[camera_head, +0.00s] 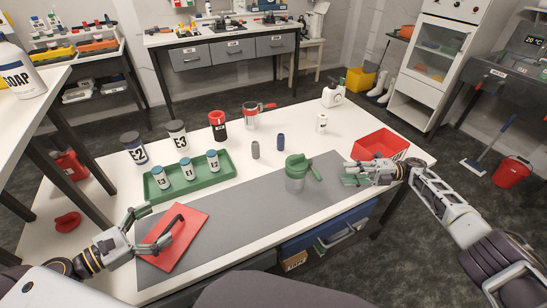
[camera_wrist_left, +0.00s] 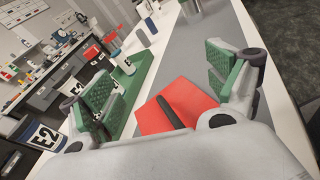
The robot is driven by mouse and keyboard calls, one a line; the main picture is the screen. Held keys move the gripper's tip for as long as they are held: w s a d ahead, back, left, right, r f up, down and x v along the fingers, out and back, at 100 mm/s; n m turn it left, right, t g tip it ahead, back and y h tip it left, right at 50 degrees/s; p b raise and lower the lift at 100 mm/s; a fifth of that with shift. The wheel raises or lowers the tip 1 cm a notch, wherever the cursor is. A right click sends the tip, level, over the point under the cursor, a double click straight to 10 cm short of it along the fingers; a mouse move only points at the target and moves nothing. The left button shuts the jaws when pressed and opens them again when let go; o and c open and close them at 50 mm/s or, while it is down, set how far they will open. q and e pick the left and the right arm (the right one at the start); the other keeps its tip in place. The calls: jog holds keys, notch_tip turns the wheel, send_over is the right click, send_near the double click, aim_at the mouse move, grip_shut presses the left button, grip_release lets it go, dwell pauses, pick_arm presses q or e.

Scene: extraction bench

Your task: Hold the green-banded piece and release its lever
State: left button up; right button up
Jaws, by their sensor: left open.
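The green-banded piece (camera_head: 295,181) is a grey cup with a green top and a green lever (camera_head: 313,171) on its right side. It stands upright on the grey mat (camera_head: 250,213). My right gripper (camera_head: 349,173) is just right of it, apart from it, fingers spread and empty. My left gripper (camera_head: 141,228) is at the front left, open and empty, beside the red plate with a black handle (camera_head: 166,252). In the left wrist view its green pads (camera_wrist_left: 165,88) stand wide apart, with the red plate (camera_wrist_left: 192,96) beyond.
A green tray (camera_head: 215,177) with several small labelled jars lies at the left. Larger jars (camera_head: 134,148) and a red-banded piece (camera_head: 251,118) stand behind. A red basket (camera_head: 381,143) is at the right, behind my right gripper. The mat is clear between plate and cup.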

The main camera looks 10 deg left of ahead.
pick_arm(q)
jog(key=shift+w+a+r+t, duration=0.15)
jog(key=shift+w+a, duration=0.05)
jog(key=shift+w, duration=0.2)
jog(key=shift+w+a+r+t, duration=0.15)
jog(key=shift+w+a, duration=0.05)
jog(key=shift+w, duration=0.2)
jog(key=w+d+r+m+t+y, duration=0.15)
jog(key=w+d+m, duration=0.25)
jog(key=w, duration=0.6)
jog(key=w+d+r+m+y, duration=0.1)
jog(key=w+d+r+m, duration=0.2)
jog(key=w, duration=0.7)
jog(key=w+d+r+m+y, duration=0.1)
jog(key=w+d+m, duration=0.3)
jog(key=w, duration=0.6)
jog(key=w+d+r+m+t+h, duration=0.1)
jog(key=w+d+r+m+h, duration=0.15)
jog(key=d+m, duration=0.4)
jog(key=w+d+r+m+h, duration=0.1)
jog(key=d+r+m+h, duration=0.35)
jog(key=m, duration=0.35)
jog(key=s+d+f+m+g+h, duration=0.4)
jog(key=f+m+g, duration=0.4)
jog(key=m, duration=0.6)
jog(key=shift+s+d+f+m+g+h, duration=0.15)
jog(key=shift+s+d+m+g+h, duration=0.3)
jog(key=shift+s, duration=0.7)
